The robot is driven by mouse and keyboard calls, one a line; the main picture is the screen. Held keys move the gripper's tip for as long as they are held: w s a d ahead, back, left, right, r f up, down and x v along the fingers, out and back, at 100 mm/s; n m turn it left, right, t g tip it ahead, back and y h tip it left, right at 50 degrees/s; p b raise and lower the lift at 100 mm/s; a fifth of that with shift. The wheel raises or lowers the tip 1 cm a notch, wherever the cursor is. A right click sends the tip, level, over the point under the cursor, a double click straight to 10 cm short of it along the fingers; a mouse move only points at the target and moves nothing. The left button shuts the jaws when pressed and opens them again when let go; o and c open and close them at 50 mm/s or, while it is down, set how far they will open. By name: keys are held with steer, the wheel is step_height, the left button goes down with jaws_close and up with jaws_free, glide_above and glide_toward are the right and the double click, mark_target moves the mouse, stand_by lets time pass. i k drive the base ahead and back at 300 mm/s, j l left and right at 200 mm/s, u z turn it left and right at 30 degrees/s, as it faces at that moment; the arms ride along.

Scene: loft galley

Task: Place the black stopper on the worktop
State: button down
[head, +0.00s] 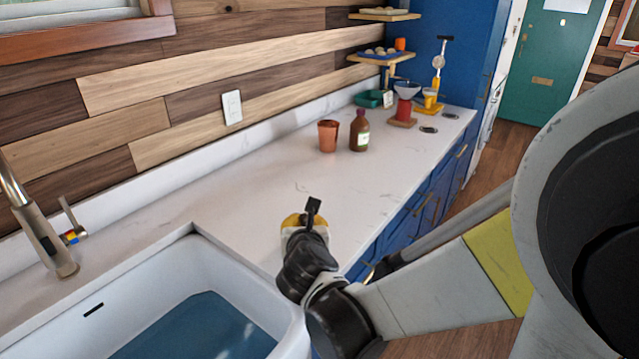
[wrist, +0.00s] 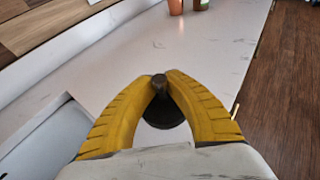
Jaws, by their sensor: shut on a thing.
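The black stopper shows in the wrist view (wrist: 163,112) as a dark disc with a knob, and in the head view (head: 312,206) as a small dark piece. My gripper (wrist: 160,82) has its yellow fingers closed around the stopper's knob. In the head view my gripper (head: 308,221) is over the front part of the white worktop (head: 250,205), right of the sink. The stopper appears to be above the worktop; the exact gap cannot be told. Part of the stopper is hidden by the fingers.
A white sink (head: 205,259) with blue water lies at the front left, beside a faucet (head: 42,228). A copper cup (head: 328,136) and a brown bottle (head: 360,131) stand farther back. A red-based item (head: 404,108) stands beyond. The worktop between gripper and cup is clear.

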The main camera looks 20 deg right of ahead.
mark_target(335, 214)
steer(key=i+l+z, duration=0.15)
steer(key=l+z, duration=0.2)
steer(key=i+l+z, duration=0.15)
steer(key=z, duration=0.15)
steer(key=i+l+u, duration=0.1)
steer(key=l+u, duration=0.2)
steer(key=l, duration=0.2)
steer(key=l+u, duration=0.3)
steer(key=l, duration=0.25)
